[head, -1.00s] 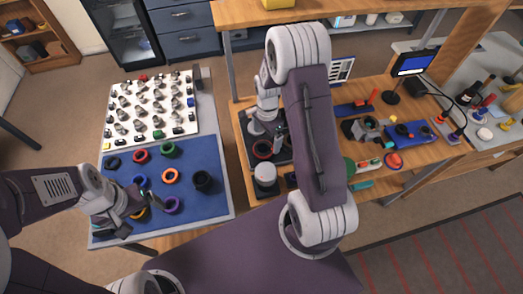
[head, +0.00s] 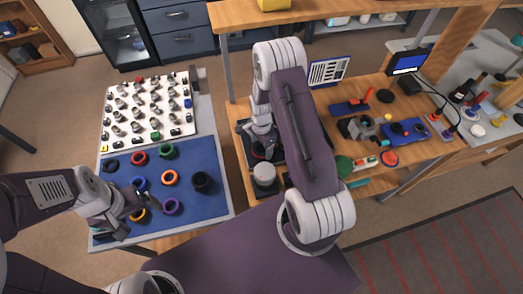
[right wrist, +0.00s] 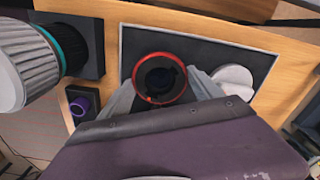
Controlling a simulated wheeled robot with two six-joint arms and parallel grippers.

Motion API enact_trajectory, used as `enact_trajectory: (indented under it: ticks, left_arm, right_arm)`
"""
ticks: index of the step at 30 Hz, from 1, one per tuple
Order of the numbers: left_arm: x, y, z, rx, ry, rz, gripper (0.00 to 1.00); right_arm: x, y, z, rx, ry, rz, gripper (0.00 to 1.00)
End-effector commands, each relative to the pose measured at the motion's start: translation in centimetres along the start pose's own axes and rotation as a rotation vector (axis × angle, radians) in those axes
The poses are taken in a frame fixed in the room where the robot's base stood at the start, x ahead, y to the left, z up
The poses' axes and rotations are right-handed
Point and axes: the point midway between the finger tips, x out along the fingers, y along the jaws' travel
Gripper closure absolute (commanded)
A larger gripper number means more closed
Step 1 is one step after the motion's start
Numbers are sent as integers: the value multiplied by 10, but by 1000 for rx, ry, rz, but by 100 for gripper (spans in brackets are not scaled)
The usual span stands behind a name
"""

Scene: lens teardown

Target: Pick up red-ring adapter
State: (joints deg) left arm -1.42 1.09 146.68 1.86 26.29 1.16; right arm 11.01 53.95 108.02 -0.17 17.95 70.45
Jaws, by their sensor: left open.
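The red-ring adapter (right wrist: 160,80), a dark round piece with a red rim, sits on a dark tray (right wrist: 255,60) in the right wrist view. In the head view its red rim (head: 258,155) shows partly behind my right gripper (head: 262,143). In the right wrist view the fingers of my right gripper (right wrist: 162,92) lie on either side of the adapter, close to its rim. I cannot tell if they touch it. My left gripper (head: 146,203) is open over the blue mat (head: 205,158), near a purple ring (head: 173,207) and a yellow-orange ring (head: 138,215).
A white-topped cylinder (head: 264,174) stands close to the right gripper; a white disc (right wrist: 232,80) lies right of the adapter. Another red ring (head: 138,158) lies on the blue mat. A board of small metal parts (head: 150,112) is behind it. A monitor (head: 408,63) stands at the right.

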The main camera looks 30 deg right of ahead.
Motion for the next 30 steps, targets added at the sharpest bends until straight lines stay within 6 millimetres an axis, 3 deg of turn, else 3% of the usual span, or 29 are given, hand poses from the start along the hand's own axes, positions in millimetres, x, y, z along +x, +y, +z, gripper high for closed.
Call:
enact_trajectory:
  ticks: [2, 11, 18, 30]
  left_arm:
    - [0, 0, 0, 0, 0, 0, 10]
    - [1, 0, 0, 0, 0, 0, 10]
    - [7, 0, 1, 0, 0, 0, 10]
    - [18, 0, 2, 0, 0, 0, 10]
  right_arm:
    - [0, 0, 0, 0, 0, 0, 70]
    - [-5, -1, 0, 0, 1, -2, 70]
    - [-42, -2, 0, -1, 1, -5, 70]
    - [-95, 73, -56, 4, 0, -1, 70]
